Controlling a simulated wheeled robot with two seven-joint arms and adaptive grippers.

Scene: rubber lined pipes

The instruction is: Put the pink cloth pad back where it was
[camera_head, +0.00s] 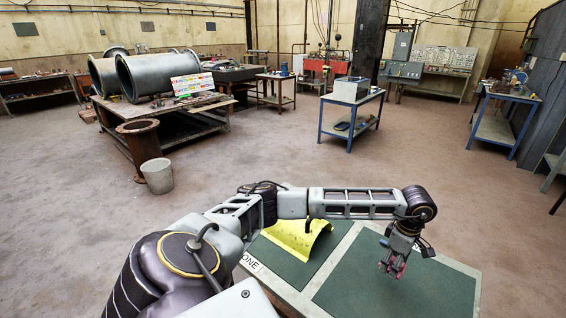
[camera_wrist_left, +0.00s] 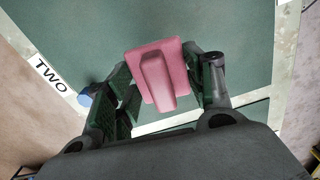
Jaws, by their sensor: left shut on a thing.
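The pink cloth pad (camera_wrist_left: 160,77) is between the fingers of my left gripper (camera_wrist_left: 165,90), which is shut on it. In the head view my left gripper (camera_head: 391,268) points down over the right green panel (camera_head: 420,290) of the table, with a bit of pink at its tips. I cannot tell whether the pad touches the surface. A label reading "TWO" (camera_wrist_left: 48,73) lies beside the green area in the wrist view. My right gripper is not in view.
A bent yellow sheet (camera_head: 296,236) lies on the left green panel (camera_head: 285,262), by a label ending in "ONE" (camera_head: 250,263). A bucket (camera_head: 157,176) and workbenches stand farther off on the floor.

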